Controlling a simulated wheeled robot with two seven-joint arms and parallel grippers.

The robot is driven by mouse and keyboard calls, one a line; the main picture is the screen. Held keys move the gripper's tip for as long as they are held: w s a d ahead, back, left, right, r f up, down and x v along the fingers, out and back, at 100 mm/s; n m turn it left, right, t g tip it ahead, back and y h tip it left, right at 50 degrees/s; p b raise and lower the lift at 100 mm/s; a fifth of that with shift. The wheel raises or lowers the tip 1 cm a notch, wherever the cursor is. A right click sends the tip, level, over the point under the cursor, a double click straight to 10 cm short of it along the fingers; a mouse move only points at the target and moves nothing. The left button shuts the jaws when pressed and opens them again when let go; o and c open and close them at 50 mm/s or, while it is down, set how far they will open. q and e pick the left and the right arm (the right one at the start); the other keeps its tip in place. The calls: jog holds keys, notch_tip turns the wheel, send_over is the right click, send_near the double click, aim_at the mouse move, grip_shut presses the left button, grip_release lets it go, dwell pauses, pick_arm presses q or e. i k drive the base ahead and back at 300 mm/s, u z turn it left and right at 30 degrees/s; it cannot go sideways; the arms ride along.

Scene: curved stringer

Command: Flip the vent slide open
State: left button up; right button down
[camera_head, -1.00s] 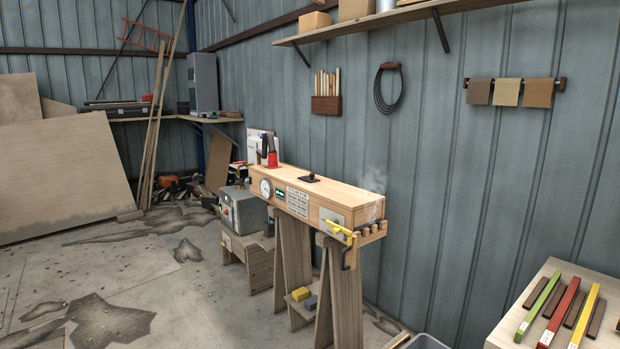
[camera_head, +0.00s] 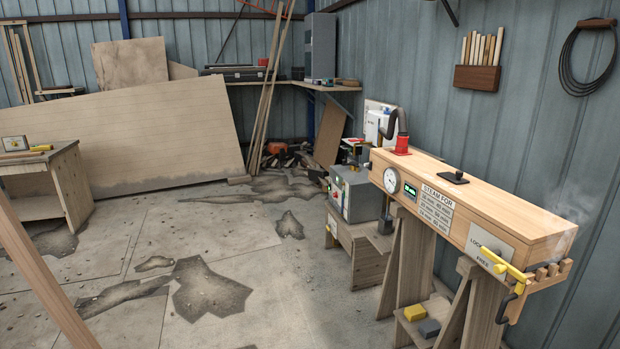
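The long wooden steam box (camera_head: 500,207) stands at the right on wooden trestles. A small black fitting with a raised knob (camera_head: 455,177) sits on its top; it looks like the vent slide, but I cannot tell whether it is open. A yellow lever (camera_head: 503,264) crosses the near end by a plate (camera_head: 490,245) marked LOCK and FREE. Faint steam shows above that end. The front carries a round gauge (camera_head: 391,181), a green display (camera_head: 410,191) and a STEAM FOR sign (camera_head: 436,207). Neither of my grippers is in view.
A grey control unit (camera_head: 353,194) stands left of the box. Yellow and grey blocks (camera_head: 428,328) rest on the trestle shelf. A workbench (camera_head: 48,180) is at the left, and a slanted timber (camera_head: 40,275) crosses the lower left. Stained floor between is open.

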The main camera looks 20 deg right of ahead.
aim_at(456, 178)
jog(key=u, duration=0.2)
jog(key=i, duration=2)
jog(key=z, duration=1)
jog(key=i, duration=1.2)
jog(key=z, duration=1.55)
jog(key=i, duration=0.25)
jog(key=z, duration=0.05)
